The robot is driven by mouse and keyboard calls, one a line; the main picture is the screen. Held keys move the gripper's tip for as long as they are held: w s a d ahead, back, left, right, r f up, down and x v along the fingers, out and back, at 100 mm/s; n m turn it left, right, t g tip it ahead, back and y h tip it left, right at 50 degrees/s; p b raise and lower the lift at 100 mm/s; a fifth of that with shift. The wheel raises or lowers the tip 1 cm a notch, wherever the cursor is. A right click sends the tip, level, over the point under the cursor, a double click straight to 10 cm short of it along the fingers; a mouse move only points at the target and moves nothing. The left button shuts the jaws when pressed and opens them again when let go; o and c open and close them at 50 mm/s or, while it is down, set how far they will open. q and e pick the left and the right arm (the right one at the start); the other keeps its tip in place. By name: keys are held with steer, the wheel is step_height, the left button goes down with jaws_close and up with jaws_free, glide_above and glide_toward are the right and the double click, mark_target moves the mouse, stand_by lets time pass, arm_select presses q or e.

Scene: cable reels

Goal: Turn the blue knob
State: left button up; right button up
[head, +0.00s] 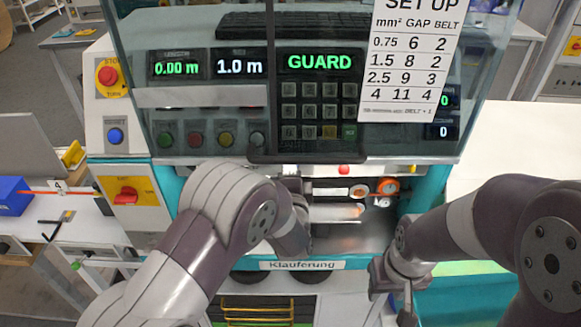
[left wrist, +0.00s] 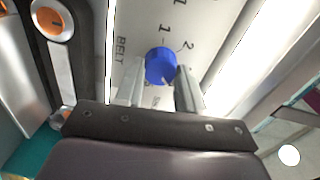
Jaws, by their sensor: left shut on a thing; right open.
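The blue knob (left wrist: 160,64) shows in the left wrist view on a pale panel marked "BELT" with numbers around it. My left gripper (left wrist: 160,85) has its two fingers on either side of the knob and is shut on it. In the head view my left arm hides this gripper and the knob. My right gripper (head: 398,296) is open at the lower right of the head view, in front of the machine and apart from the knob.
A clear guard with a "GUARD" display (head: 320,62) and a set-up sheet (head: 410,55) spans the machine front. A red stop button (head: 108,75), a blue button (head: 115,136) and a red switch (head: 126,195) are at left. An orange-ringed dial (left wrist: 50,18) is near the left gripper.

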arm_select(q)
steer(key=shift+f+m, duration=0.15)
steer(key=shift+m, duration=0.35)
steer(key=o, duration=0.9)
steer(key=shift+s, duration=0.1)
steer(key=shift+o, duration=0.7)
steer(key=shift+d, duration=0.1)
steer(key=shift+s, duration=0.1)
steer(key=s+b, duration=0.3)
steer(key=s, duration=0.9)
steer(key=shift+s+r+b, duration=0.3)
steer(key=shift+s+r, duration=0.05)
steer(key=shift+d, duration=0.1)
